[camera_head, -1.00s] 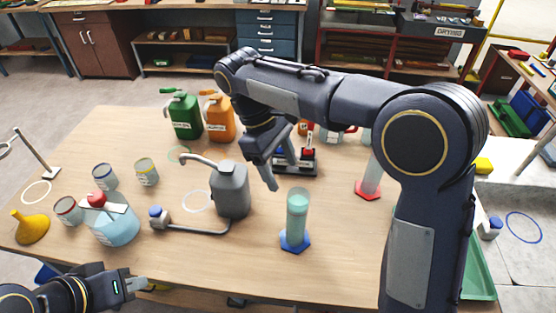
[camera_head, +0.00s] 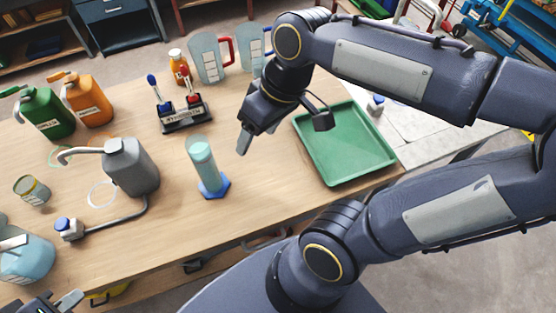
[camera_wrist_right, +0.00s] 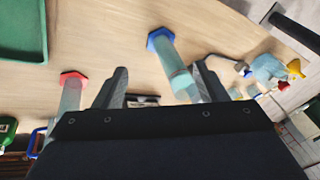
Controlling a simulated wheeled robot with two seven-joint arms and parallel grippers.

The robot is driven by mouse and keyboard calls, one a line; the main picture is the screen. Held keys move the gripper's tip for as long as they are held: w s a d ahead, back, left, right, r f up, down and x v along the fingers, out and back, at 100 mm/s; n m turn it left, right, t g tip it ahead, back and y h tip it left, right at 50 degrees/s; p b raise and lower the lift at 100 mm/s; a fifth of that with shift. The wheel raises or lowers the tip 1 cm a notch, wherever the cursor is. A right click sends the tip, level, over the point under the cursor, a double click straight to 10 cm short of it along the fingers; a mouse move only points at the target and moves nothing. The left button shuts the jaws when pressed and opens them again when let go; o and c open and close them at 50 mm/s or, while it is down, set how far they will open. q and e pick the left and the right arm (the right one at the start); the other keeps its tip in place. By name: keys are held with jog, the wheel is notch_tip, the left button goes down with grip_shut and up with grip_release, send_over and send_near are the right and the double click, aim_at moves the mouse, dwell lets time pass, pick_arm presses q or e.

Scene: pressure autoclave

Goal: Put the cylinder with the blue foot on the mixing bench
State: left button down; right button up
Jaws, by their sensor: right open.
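The cylinder with the blue foot (camera_head: 202,158) stands upright on the wooden bench (camera_head: 150,240), with pale green-blue contents. My right gripper (camera_head: 282,132) is open and empty, to the right of the cylinder and apart from it. In the right wrist view the blue-footed cylinder (camera_wrist_right: 170,58) appears near the right-hand finger, and a red-footed cylinder (camera_wrist_right: 71,92) lies beyond the left-hand finger. The red-footed one is hidden in the head view. My left gripper (camera_head: 62,303) is only partly in view at the bottom left. I cannot tell which surface is the mixing bench.
A green tray (camera_head: 345,150) lies at the right end of the bench, beside a pale grey surface (camera_head: 420,120). A grey can (camera_head: 130,168) with a long spout stands left of the cylinder. A stand with coloured knobs (camera_head: 185,115) and measuring jugs (camera_head: 208,58) are behind.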

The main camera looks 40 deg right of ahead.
jog(key=s+f+m+t, duration=0.3)
jog(key=s+f+m, duration=0.1)
jog(key=s, duration=0.1)
jog(key=shift+s, duration=0.3)
